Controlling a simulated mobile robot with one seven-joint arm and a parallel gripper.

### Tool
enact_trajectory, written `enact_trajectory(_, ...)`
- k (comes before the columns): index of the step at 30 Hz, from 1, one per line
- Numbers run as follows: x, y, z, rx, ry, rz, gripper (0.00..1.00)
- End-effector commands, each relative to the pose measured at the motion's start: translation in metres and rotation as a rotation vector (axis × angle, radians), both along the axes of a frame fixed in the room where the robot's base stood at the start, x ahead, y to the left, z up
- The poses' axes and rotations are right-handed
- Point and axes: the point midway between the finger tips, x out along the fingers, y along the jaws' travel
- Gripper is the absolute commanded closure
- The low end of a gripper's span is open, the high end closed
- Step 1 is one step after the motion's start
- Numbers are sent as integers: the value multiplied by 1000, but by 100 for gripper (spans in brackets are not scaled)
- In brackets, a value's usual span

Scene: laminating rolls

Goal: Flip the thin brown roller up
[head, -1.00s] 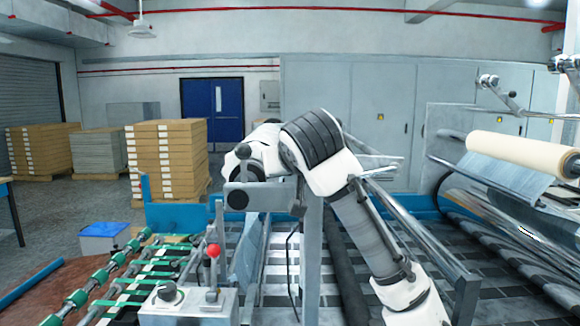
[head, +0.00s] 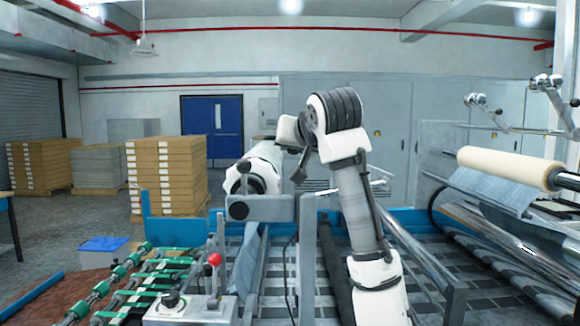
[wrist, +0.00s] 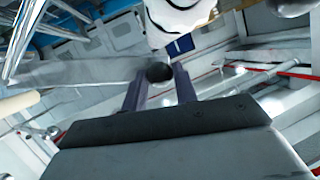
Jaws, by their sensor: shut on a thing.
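My gripper's fingers (wrist: 160,88) are in the wrist view, on either side of a dark round piece (wrist: 158,72). They are shut on it. A blurred grey bar (wrist: 80,73) runs left from this piece. In the head view the wrist end of my arm is at the left of the raised elbow, near a grey bar (head: 275,208) with a dark round end; the fingertips cannot be made out there. A long, thin dark roller (head: 337,275) lies lengthwise in the machine, partly behind my arm. No roller shows a clearly brown colour, so I cannot tell which one is held.
A thick cream roll (head: 510,168) with film is at the right. A control box (head: 190,308) with a red-knobbed lever (head: 213,260) stands in front. Green-wheeled conveyor rods (head: 145,285) are at the left. Stacked boxes (head: 168,175) stand behind, with open floor beside them.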

Motion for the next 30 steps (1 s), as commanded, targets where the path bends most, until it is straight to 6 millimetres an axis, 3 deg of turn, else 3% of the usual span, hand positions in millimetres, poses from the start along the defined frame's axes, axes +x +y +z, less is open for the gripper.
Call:
enact_trajectory(11, 0, -4, 9, 30, -9, -3, 100)
enact_trajectory(12, 0, -4, 10, 30, -9, -3, 69)
enact_trajectory(16, 0, -4, 9, 29, -7, -2, 52)
enact_trajectory(25, 0, -3, 6, 26, -2, 0, 50)
enact_trajectory(30, -15, -7, 9, 25, -4, 0, 50)
